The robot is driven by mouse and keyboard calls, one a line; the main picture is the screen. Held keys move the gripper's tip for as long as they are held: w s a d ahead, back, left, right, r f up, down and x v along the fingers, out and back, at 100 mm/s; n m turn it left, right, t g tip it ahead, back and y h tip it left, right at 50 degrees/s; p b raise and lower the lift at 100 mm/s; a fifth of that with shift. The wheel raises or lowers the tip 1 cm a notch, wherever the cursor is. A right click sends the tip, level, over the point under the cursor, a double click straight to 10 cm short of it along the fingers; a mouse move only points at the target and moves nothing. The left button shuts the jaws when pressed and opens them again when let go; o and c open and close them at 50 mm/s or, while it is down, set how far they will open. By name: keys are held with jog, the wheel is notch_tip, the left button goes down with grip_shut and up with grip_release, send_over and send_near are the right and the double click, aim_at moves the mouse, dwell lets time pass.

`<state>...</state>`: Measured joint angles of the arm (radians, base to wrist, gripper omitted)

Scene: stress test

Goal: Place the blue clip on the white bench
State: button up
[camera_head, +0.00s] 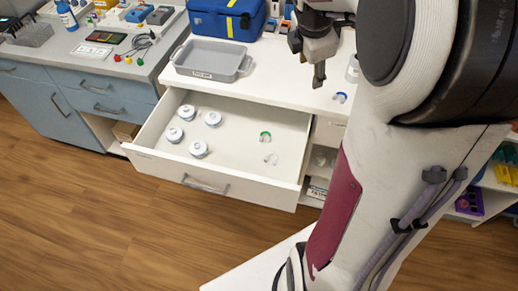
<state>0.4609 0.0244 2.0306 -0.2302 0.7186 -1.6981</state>
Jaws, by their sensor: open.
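The blue clip (340,97) is a small curved piece lying on the white bench (306,88), close to its front edge. My gripper (318,80) is over the bench, to the left of the clip and apart from it. It points downward and is open, with nothing seen between its fingers. The fingers are small and dark in this view, and their exact height over the bench is hard to judge.
An open drawer (235,172) below the bench holds several white-and-blue round containers (198,149), a green clip (265,135) and a whitish clip (271,158). A grey tray (212,60) and a blue case (228,18) stand on the bench, left of my gripper.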

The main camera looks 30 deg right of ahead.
jog(key=s+a+r+m+t+y, duration=0.1)
jog(key=s+a+m, duration=0.7)
jog(key=a, duration=0.4)
jog(key=s+a+r+m+t+y, duration=0.1)
jog(key=s+a+r+m+y, duration=0.1)
jog(key=s+a+m, duration=0.5)
jog(key=shift+s+a+m+t, duration=0.35)
jog(key=shift+s+a, duration=0.75)
jog(key=shift+a, duration=1.45)
